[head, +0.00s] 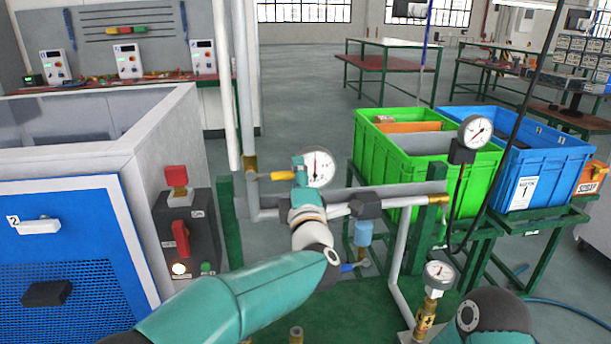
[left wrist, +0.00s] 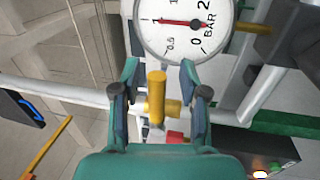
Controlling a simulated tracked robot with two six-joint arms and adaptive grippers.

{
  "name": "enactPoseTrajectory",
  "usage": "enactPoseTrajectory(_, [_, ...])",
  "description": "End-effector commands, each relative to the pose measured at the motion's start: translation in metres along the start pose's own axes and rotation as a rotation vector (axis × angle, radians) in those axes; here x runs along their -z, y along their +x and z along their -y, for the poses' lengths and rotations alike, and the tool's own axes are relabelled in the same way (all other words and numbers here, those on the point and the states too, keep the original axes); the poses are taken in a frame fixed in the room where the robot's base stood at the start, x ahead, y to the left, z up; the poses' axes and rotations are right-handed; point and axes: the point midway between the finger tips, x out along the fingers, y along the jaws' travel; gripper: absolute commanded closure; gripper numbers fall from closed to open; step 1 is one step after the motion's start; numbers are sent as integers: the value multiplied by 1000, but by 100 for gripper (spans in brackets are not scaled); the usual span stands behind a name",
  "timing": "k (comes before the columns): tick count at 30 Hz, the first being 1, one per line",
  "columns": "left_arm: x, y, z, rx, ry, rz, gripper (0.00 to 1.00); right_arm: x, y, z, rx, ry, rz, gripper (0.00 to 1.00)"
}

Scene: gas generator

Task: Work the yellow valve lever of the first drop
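The yellow valve lever (head: 276,176) sticks out to the right, about level, from a brass valve (head: 250,164) on the vertical grey pipe in the head view. My left gripper (head: 298,172) is at the lever's right end. In the left wrist view the yellow lever (left wrist: 156,94) lies between the two spread fingers of my left gripper (left wrist: 158,75), with a visible gap on each side. The gripper is open. A round white gauge (head: 319,168) is just beyond it; its dial (left wrist: 187,22) fills the top of the wrist view. My right gripper is out of view.
A black switch box (head: 185,240) with red handles stands to the left. Pipework with a blue filter (head: 363,233) runs to the right. A lower gauge (head: 439,273) stands near my right arm. Green (head: 375,165) and blue (head: 545,165) crates sit on stands at the right.

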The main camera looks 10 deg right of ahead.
Motion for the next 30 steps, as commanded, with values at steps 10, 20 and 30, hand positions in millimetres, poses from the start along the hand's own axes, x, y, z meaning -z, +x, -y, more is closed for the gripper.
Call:
enactPoseTrajectory(10, [0, -11, -1, 0, -2, -1, 57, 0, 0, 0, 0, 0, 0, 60])
enactPoseTrajectory(20, [-1, -67, 0, 1, -1, 3, 57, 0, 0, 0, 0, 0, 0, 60])
enactPoseTrajectory(30, [-1, -116, 0, 0, -2, 2, 57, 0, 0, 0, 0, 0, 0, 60])
